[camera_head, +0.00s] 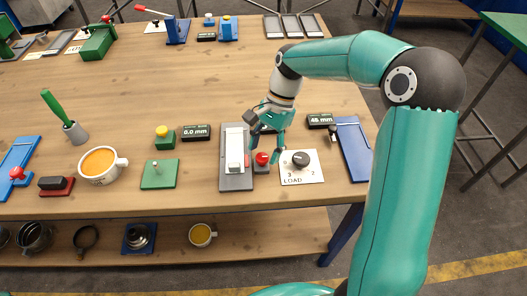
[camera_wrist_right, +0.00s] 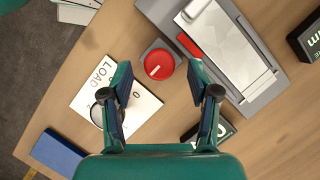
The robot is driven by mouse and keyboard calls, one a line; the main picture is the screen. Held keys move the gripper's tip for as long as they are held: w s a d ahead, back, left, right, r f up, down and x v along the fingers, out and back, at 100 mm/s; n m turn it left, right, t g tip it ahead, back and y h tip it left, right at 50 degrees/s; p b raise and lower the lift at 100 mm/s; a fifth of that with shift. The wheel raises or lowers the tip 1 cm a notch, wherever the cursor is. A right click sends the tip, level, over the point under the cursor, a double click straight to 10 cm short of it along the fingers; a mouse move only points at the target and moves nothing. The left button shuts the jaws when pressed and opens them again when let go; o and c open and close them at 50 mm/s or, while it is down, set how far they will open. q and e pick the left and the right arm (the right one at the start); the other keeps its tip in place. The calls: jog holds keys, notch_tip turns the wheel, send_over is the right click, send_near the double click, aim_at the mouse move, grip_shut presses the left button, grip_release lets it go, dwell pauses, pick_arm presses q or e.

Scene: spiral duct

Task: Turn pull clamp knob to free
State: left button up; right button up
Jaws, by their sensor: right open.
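A round red knob (camera_head: 262,158) with a white line on its top sits on a small grey block beside a grey plate (camera_head: 237,183) that carries a pale slab. In the right wrist view the knob (camera_wrist_right: 160,65) lies between and just beyond the fingertips, with no visible contact. I take it for the pull clamp knob. My right gripper (camera_head: 264,149) is open and empty, pointing down over the knob; its fingers (camera_wrist_right: 160,82) stand on either side in the wrist view. My left gripper is not in view.
A small black display (camera_head: 321,121) and a blue plate (camera_head: 353,150) are further right. A green plate (camera_head: 159,174) and an orange-filled cup (camera_head: 100,164) stand left.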

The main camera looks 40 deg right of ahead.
jog(key=shift+s+a+f, duration=0.1)
jog(key=shift+a+f, duration=0.15)
jog(key=shift+f, duration=0.35)
jog(key=c, duration=1.1)
jog(key=shift+c, duration=0.2)
